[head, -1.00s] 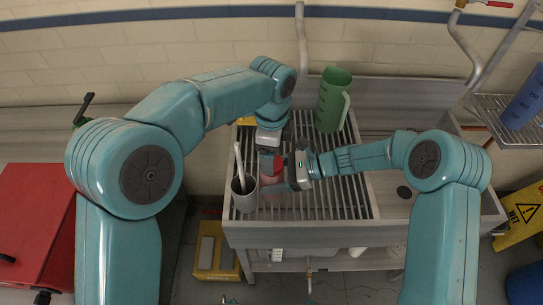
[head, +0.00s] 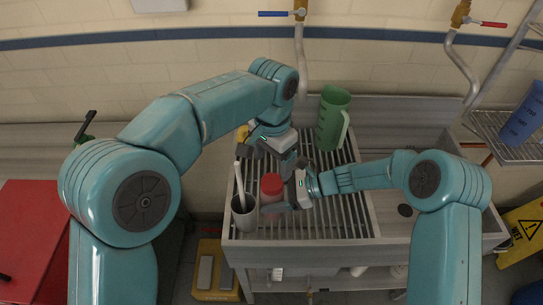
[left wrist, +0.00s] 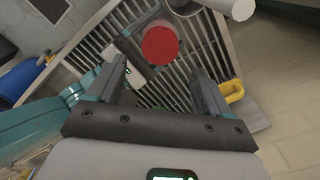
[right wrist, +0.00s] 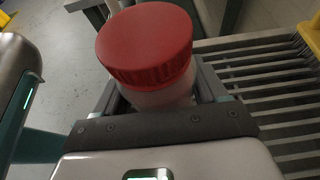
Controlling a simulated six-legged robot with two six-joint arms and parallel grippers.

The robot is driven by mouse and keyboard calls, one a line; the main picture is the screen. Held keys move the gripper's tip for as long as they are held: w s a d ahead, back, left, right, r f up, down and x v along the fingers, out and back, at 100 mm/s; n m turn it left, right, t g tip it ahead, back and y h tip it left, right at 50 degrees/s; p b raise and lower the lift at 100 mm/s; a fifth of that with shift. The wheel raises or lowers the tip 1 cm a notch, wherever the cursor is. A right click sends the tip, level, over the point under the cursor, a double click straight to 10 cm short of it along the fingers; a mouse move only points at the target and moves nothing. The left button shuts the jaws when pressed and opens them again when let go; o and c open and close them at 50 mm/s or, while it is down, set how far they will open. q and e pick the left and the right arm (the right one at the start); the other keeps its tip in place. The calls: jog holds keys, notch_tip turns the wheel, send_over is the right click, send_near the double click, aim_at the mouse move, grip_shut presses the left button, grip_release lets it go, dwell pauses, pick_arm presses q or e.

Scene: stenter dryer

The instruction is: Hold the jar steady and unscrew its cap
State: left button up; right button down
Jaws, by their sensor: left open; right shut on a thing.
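The jar has a red cap (head: 271,184) sitting on a pale body (right wrist: 162,97). It stands upright over the slatted rack. My right gripper (head: 283,190) is shut on the jar's body, below the cap. In the right wrist view the cap (right wrist: 146,45) sits on top of the jar, clear of the fingers. My left gripper (head: 270,150) is open and empty, above and behind the jar in the head view. In the left wrist view the cap (left wrist: 160,43) shows beyond the open fingers, apart from them.
A grey cup (head: 244,215) with a light stick in it stands just left of the jar. A green jug (head: 331,118) stands at the back of the slatted rack (head: 335,215). A yellow thing (head: 242,133) lies behind my left gripper. The rack right of the jar is clear.

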aim_at(272, 182)
pick_arm(q)
notch_tip(272, 182, down, 7)
jog(key=shift+f, duration=0.1)
dwell(0.3)
jog(key=c, duration=1.1)
jog(key=n, duration=0.5)
jog(key=shift+n, duration=0.3)
jog(key=n, duration=0.4)
jog(key=shift+n, duration=0.4)
jog(key=n, duration=0.2)
jog(key=shift+n, duration=0.3)
jog(key=shift+r, duration=0.25)
jog(key=shift+r, duration=1)
